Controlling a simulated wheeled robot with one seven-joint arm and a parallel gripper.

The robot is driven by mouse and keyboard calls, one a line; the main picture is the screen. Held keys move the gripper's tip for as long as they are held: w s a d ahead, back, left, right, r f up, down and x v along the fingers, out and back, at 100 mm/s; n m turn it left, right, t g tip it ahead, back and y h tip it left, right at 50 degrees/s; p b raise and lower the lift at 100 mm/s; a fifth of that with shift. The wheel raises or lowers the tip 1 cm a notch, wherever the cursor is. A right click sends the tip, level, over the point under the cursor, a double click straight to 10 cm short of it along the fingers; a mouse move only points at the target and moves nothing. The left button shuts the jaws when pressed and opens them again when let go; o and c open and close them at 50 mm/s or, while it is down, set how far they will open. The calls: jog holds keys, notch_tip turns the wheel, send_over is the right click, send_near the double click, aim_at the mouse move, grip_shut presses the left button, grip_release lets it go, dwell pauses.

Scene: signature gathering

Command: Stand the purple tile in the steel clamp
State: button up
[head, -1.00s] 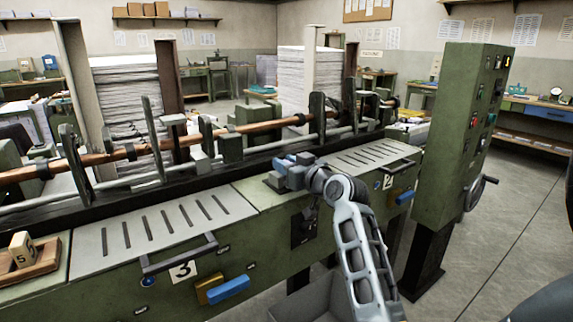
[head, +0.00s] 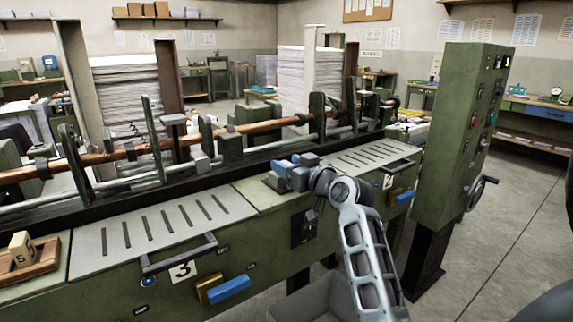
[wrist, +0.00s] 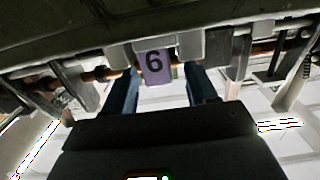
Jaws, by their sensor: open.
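The purple tile (wrist: 154,64), marked with what reads as a 6, shows in the wrist view between my open fingers. The view looks inverted, with the green machine at the top. The tile appears upright, with its machine-side end at the grey steel clamp (wrist: 190,45); how deep it sits is hard to tell. My gripper (wrist: 163,74) has one blue finger on each side of the tile, with visible gaps. In the head view, my gripper (head: 288,168) is over the dark clamp area on the green deck, and the tile cannot be made out there.
A copper-coloured roller shaft (head: 255,129) with upright brackets runs behind the deck. Slotted plates lie on both sides. A wooden tray (head: 38,265) with a numbered tile sits at the far left. A green control cabinet (head: 455,130) stands at the right.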

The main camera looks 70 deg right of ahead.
jog(key=v, duration=1)
jog(key=shift+s+a+b, duration=0.2)
jog(key=shift+b, duration=0.25)
jog(key=s+a+f+y, duration=0.1)
jog(key=a+f, duration=0.5)
jog(key=a, duration=0.3)
jog(key=s+a+f+y, duration=0.1)
jog(key=a+f, duration=0.6)
jog(key=a, duration=0.3)
jog(key=s+a+n+y, duration=0.6)
jog(key=s+a+y, duration=0.1)
jog(key=s+a, duration=0.9)
jog(key=shift+a+r, duration=0.3)
jog(key=shift+a, duration=0.7)
